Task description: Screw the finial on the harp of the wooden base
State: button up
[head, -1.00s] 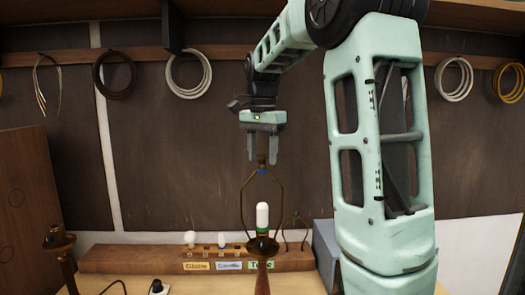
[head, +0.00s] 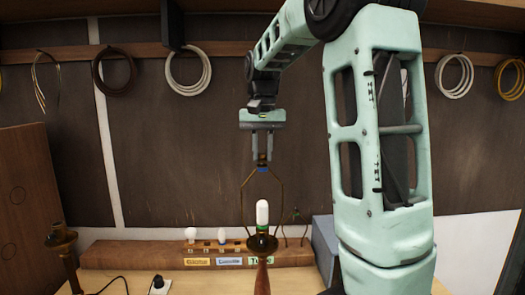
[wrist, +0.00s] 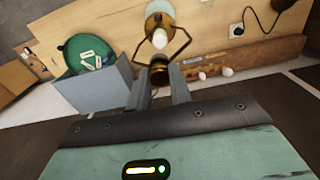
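The wooden base (head: 262,279) stands at the bench's front middle, its lower part cut off by the frame. Its brass harp (head: 243,196) rises around a white bulb (head: 262,214) with a green band. A brass finial (wrist: 159,73) is at the top of the harp, with a blue band just below it in the head view. My gripper (head: 262,158) points straight down over the harp, its two fingers closed in on either side of the finial. The fingers hide most of the finial in the head view; its thread is not visible.
A wooden rack (head: 120,256) with labels and small bulbs lies behind the lamp. Another brass lamp part (head: 61,240) stands at left, near a black plug (head: 158,283). A grey box (head: 326,250) is at right; a green round tray (wrist: 88,52) shows in the wrist view.

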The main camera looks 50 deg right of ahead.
grip_shut()
jog(key=m+p, duration=0.1)
jog(key=m, duration=0.3)
jog(key=shift+r, duration=0.1)
jog(key=m, duration=0.3)
jog(key=shift+p, duration=0.4)
jog(key=shift+m, duration=0.5)
jog(key=m+p, duration=0.1)
jog(key=m, duration=0.2)
jog(key=shift+m, duration=0.4)
jog(key=m+p, duration=0.1)
jog(key=m, duration=0.3)
